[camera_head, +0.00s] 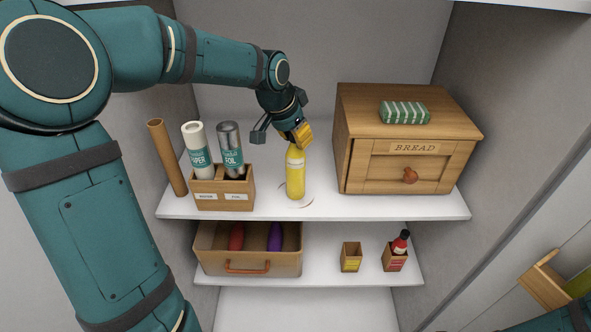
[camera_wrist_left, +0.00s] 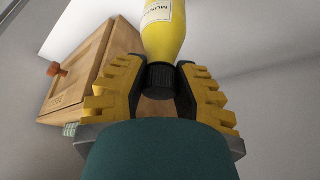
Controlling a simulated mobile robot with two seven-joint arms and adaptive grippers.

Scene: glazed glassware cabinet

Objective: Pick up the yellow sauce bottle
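The yellow sauce bottle (camera_head: 296,174) stands upright on the upper shelf, between the wrap holder and the bread box. It shows in the left wrist view (camera_wrist_left: 163,38) with a cream label and a dark ribbed cap. My left gripper (camera_head: 300,137) reaches down to the bottle's top from above. The bottle's base is out of the wrist view. My right gripper cannot be made out.
A wooden bread box (camera_head: 362,152) with a striped green item (camera_head: 404,112) on top stands right of the bottle. A wrap holder (camera_head: 241,200) and brown tube (camera_head: 167,158) stand left. A drawer (camera_head: 248,255) and two small boxes (camera_head: 351,260) are below.

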